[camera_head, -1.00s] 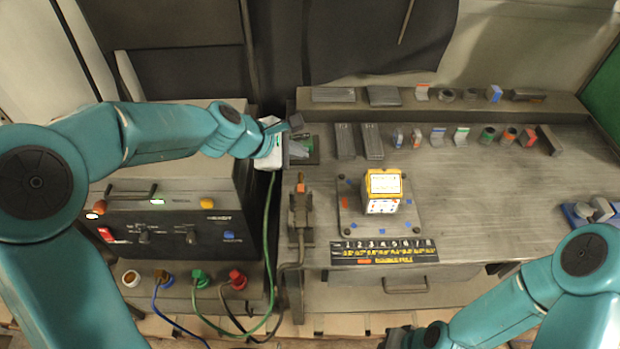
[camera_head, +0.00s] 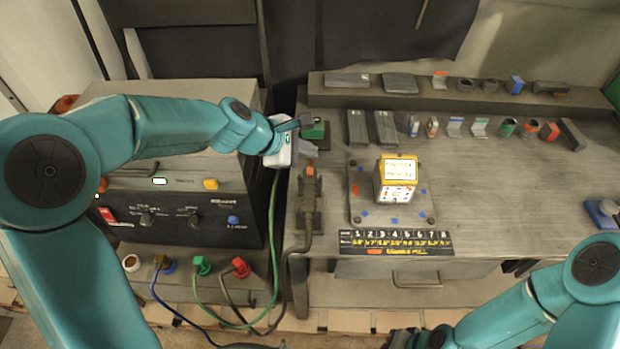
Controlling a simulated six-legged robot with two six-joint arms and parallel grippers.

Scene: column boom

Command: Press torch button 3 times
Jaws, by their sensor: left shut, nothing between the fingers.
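The torch (camera_head: 309,205) stands in a dark holder at the left end of the workbench, with a hose at its lower end. A small orange button (camera_head: 310,171) shows at its top. My left gripper (camera_head: 307,148) is shut and empty.
A welding machine (camera_head: 180,215) with knobs and cable sockets stands left of the bench. A green block (camera_head: 314,130) sits behind the fingers. A yellow-topped display box (camera_head: 398,178) on a plate and a numbered strip (camera_head: 396,243) lie right of the torch.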

